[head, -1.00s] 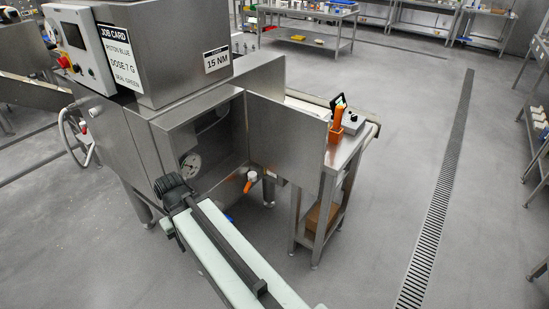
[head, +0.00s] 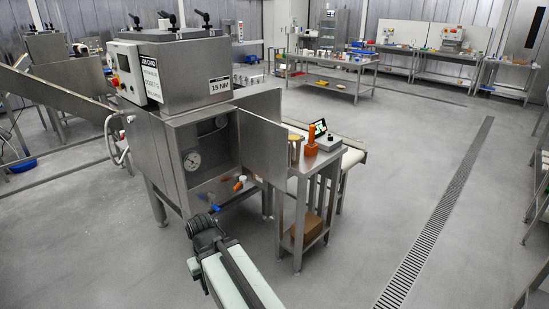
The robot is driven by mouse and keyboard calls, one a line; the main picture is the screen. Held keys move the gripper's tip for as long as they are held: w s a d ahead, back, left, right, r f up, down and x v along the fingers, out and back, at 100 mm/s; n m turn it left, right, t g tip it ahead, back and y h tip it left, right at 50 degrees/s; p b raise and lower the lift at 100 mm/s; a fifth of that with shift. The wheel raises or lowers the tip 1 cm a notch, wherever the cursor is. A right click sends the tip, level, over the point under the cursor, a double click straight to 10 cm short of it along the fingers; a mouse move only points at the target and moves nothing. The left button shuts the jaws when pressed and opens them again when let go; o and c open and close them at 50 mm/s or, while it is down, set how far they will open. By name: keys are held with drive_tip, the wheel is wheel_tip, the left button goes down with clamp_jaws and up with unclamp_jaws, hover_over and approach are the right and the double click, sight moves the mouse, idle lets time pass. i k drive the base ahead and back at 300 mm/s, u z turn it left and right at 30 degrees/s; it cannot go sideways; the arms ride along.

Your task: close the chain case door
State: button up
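The chain case door (head: 264,148) is a flat grey steel panel. It stands open, swung out to the right of the case. The chain case (head: 183,122) is a steel box with an open front, and a round dial gauge (head: 192,161) shows inside it. My gripper (head: 204,229) is at the dark far end of my arm, low in front of the case and left of the door. It appears apart from the door. Its fingers cannot be made out, so whether it is open or shut does not show.
Open floor lies right, beside a drain grate (head: 437,205).

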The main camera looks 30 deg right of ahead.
sight(265, 146)
drive_tip(key=z, duration=0.05)
drive_tip(key=k, duration=0.15)
drive_tip(key=z, duration=2.4)
drive_tip(key=i, duration=3.45)
drive_tip(key=u, duration=3.4)
